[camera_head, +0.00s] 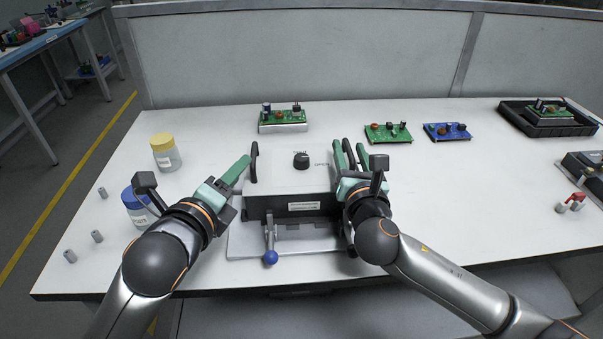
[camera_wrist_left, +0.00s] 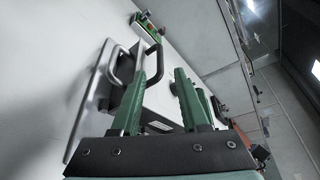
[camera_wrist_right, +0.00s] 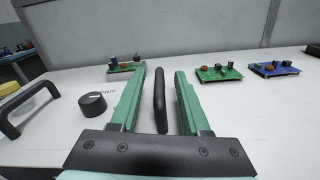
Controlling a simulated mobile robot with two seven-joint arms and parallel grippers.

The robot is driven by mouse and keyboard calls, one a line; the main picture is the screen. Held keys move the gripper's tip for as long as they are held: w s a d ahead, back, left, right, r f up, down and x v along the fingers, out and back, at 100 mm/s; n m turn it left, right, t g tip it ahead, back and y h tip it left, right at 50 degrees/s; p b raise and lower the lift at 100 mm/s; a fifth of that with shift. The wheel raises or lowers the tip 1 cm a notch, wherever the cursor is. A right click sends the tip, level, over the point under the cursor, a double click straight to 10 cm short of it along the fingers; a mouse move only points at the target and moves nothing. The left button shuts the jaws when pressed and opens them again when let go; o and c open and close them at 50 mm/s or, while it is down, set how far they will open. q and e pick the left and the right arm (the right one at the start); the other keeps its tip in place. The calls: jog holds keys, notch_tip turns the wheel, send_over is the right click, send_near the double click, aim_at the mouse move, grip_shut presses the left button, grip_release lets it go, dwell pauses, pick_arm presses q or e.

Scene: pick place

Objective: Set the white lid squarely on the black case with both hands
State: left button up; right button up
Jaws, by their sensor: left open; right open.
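The white lid (camera_head: 285,178), with a black knob (camera_head: 301,160) and a black handle on each side, shows directly above the black case (camera_head: 290,205). Whether it is fully seated I cannot tell. My left gripper (camera_head: 244,166) is open at the left handle (camera_head: 254,158). In the left wrist view a finger partly covers that handle (camera_wrist_left: 124,66); whether it lies between the fingers is unclear. My right gripper (camera_head: 350,160) is open, with the right handle (camera_wrist_right: 160,100) between its fingers in the right wrist view. My right gripper hides the case's right end.
The case stands on a grey fixture plate (camera_head: 245,243) with a blue-knobbed lever (camera_head: 270,257) in front. Green boards (camera_head: 282,118) (camera_head: 388,133) and a blue board (camera_head: 447,132) lie behind. A yellow-capped jar (camera_head: 165,153) and a blue-capped jar (camera_head: 137,207) stand left.

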jog(key=shift+s, duration=0.1)
pick_arm(q)
jog(key=v, duration=0.3)
jog(key=shift+s, duration=0.2)
pick_arm(e)
jog(key=s, duration=1.2)
jog(key=shift+d, duration=0.2)
pick_arm(q)
jog(key=shift+s, duration=0.15)
